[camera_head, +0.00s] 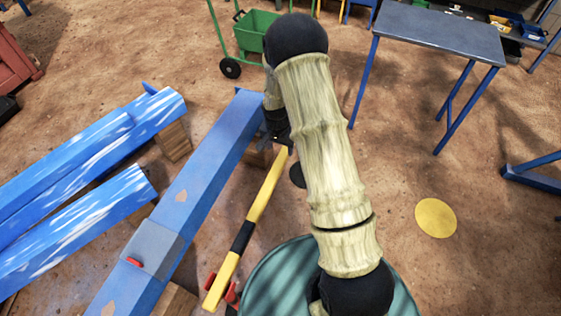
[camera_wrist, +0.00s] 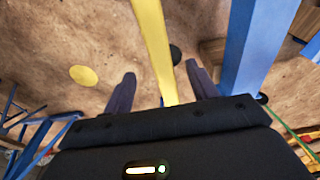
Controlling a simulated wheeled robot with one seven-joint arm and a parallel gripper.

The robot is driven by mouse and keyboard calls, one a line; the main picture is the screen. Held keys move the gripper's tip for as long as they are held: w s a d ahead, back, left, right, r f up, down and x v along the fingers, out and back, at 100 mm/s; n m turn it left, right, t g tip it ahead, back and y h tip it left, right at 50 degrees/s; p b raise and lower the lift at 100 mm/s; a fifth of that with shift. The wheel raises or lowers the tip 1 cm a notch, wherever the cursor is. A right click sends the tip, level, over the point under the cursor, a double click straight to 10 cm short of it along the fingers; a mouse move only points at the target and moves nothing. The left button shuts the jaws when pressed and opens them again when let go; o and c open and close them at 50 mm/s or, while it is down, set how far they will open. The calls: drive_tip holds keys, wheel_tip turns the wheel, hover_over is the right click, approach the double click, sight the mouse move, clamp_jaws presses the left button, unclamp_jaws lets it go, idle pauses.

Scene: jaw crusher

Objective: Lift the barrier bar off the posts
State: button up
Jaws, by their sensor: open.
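The barrier bar (camera_head: 260,200) is yellow with a black band and runs diagonally beside the blue beam. Its lower left end rests at a red post bracket (camera_head: 231,292). My gripper (camera_head: 280,137) is at the bar's upper end, largely hidden by my arm in the head view. In the wrist view the bar (camera_wrist: 153,40) runs between the two dark fingers of my gripper (camera_wrist: 162,92). The fingers stand apart, with a gap on each side of the bar. The support at the bar's far end is hidden; a dark round base (camera_head: 297,175) shows beside my arm.
A long blue beam (camera_head: 190,190) lies close along the bar's left side. More blue beams (camera_head: 80,160) rest on wood blocks further left. A blue-legged table (camera_head: 440,30) and a green cart (camera_head: 255,32) stand behind. A yellow disc (camera_head: 435,217) lies on open dirt at right.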

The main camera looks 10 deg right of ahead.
sight(280, 159)
wheel_tip(280, 159, down, 3)
drive_tip(key=shift+w+r, duration=0.15)
drive_tip(key=shift+r, duration=0.05)
drive_tip(key=shift+f, duration=0.3)
drive_tip(key=shift+d+f+p, duration=0.1)
drive_tip(key=shift+f+p, duration=0.7)
drive_tip(key=shift+f, duration=1.5)
clamp_jaws()
